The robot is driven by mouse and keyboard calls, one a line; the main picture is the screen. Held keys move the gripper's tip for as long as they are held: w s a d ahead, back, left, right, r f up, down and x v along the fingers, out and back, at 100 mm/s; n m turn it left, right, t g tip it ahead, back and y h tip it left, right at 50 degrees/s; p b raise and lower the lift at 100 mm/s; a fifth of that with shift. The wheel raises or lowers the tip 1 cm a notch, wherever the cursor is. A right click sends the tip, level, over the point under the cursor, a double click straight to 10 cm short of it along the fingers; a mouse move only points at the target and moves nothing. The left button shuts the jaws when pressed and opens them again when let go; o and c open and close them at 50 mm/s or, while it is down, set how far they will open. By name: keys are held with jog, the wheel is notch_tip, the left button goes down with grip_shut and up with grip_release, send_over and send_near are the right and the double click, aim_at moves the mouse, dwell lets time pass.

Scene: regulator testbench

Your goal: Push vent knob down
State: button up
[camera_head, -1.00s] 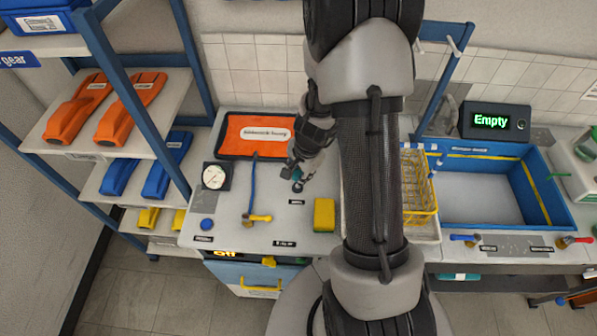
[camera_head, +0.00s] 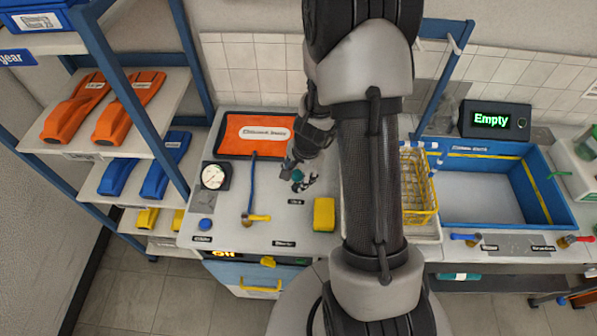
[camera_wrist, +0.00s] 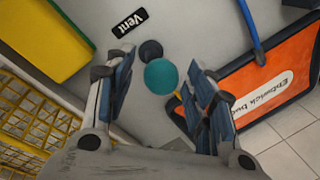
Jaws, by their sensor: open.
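The vent knob is a round teal cap (camera_wrist: 161,76) on a dark base (camera_wrist: 151,50), beside the black "Vent" label (camera_wrist: 130,21) on the bench. My gripper (camera_wrist: 160,64) is open, and in the wrist view the cap shows between its two blue-padded fingers. Whether a finger touches the cap cannot be told. In the head view my gripper (camera_head: 308,184) is low over the bench, and the teal knob (camera_head: 297,175) is partly hidden by it.
An orange tray (camera_head: 226,147) lies behind. A yellow sponge (camera_head: 324,214) and a yellow wire rack (camera_head: 428,205) are to the right. A blue hose with a yellow-handled valve (camera_head: 257,217) and a pressure gauge (camera_head: 214,176) are to the left.

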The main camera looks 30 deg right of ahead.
jog(key=shift+r, duration=0.6)
jog(key=v, duration=1)
jog(key=shift+s+r, duration=0.25)
jog(key=shift+r, duration=0.1)
jog(key=shift+d, duration=0.15)
